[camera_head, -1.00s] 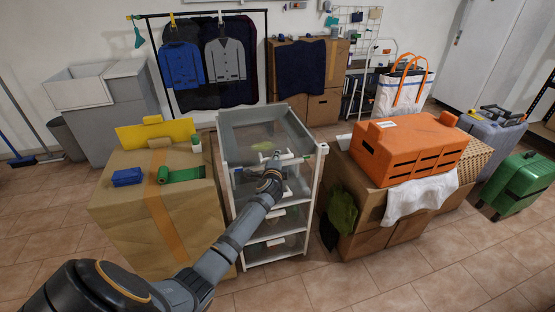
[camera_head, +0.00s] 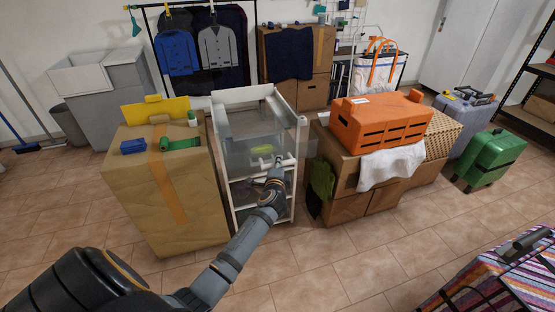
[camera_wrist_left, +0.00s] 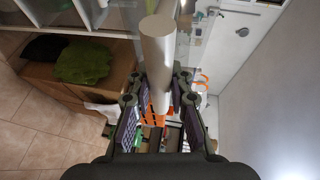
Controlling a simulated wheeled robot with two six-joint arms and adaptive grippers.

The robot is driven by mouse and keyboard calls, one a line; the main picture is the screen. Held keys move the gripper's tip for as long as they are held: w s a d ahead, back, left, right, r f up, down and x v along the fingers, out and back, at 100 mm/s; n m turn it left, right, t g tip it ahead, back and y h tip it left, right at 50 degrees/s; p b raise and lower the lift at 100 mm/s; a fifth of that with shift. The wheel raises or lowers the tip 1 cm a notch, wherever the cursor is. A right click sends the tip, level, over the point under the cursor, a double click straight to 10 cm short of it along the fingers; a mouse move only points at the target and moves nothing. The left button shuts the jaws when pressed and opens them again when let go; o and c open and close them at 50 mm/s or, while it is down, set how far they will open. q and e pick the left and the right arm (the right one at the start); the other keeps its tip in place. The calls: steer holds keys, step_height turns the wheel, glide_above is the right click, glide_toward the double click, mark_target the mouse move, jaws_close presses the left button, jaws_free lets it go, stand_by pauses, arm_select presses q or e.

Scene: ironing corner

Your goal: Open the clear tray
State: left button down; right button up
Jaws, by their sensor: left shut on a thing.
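The clear tray (camera_head: 245,135) is a see-through drawer high in a white narrow rack (camera_head: 293,140). A pale green item (camera_head: 262,149) shows in it. My left gripper (camera_head: 275,176) is at the tray's front and is shut on its handle. In the left wrist view a pale round handle bar (camera_wrist_left: 159,50) runs between the fingers of my left gripper (camera_wrist_left: 160,88). My right gripper is in neither view.
A cardboard box (camera_head: 160,205) stands left of the rack. Boxes (camera_head: 345,190) with an orange crate (camera_head: 380,122) stand at its right, with dark green cloth (camera_head: 321,178) hanging nearby. A striped board (camera_head: 490,285) is at the lower right. Tiled floor in front is clear.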

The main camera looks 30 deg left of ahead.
arm_select(q)
steer(key=shift+s+d, duration=1)
steer(key=shift+d, duration=0.2)
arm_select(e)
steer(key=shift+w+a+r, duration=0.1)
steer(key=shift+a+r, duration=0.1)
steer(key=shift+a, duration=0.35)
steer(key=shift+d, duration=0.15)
arm_select(q)
steer(key=c, duration=1.2)
jaws_free()
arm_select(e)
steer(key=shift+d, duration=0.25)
